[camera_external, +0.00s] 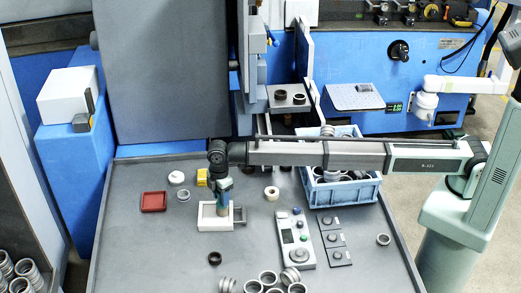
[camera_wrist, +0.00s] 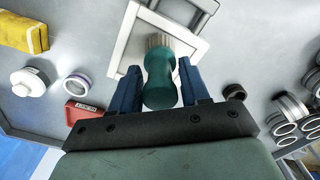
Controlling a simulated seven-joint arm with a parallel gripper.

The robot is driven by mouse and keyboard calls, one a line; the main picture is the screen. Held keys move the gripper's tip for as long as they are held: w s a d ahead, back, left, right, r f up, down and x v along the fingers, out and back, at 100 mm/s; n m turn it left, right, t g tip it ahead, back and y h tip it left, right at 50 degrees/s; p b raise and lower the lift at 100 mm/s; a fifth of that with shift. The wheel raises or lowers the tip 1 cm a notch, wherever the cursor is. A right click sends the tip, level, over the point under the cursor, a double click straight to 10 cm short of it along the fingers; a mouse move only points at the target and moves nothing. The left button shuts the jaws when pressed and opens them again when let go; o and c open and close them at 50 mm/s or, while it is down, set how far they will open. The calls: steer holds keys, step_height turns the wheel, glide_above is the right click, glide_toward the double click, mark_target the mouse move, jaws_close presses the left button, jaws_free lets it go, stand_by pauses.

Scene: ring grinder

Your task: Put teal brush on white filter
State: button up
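The teal brush (camera_wrist: 160,80) is between the two blue fingers of my gripper (camera_wrist: 158,68) in the wrist view, and the fingers appear closed on its sides. Its pale bristle end points away from the camera, over the white filter (camera_wrist: 117,52). The white filter is a square frame with a handle, lying on the grey table, and it also shows in the external view (camera_external: 208,225). There my gripper (camera_external: 223,207) points down over the filter. Whether the bristles touch the filter I cannot tell.
A red tray (camera_external: 153,201), a white round piece (camera_external: 176,178) and a yellow block (camera_external: 202,177) lie left of the filter. A blue crate (camera_external: 345,192) of rings, a control panel (camera_external: 296,240) and several metal rings lie to the right and front. The table's front left is clear.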

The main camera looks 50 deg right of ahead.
steer(key=shift+o, duration=0.6)
step_height(320, 180, up, 12)
steer(key=shift+r, duration=0.15)
stand_by(0.4)
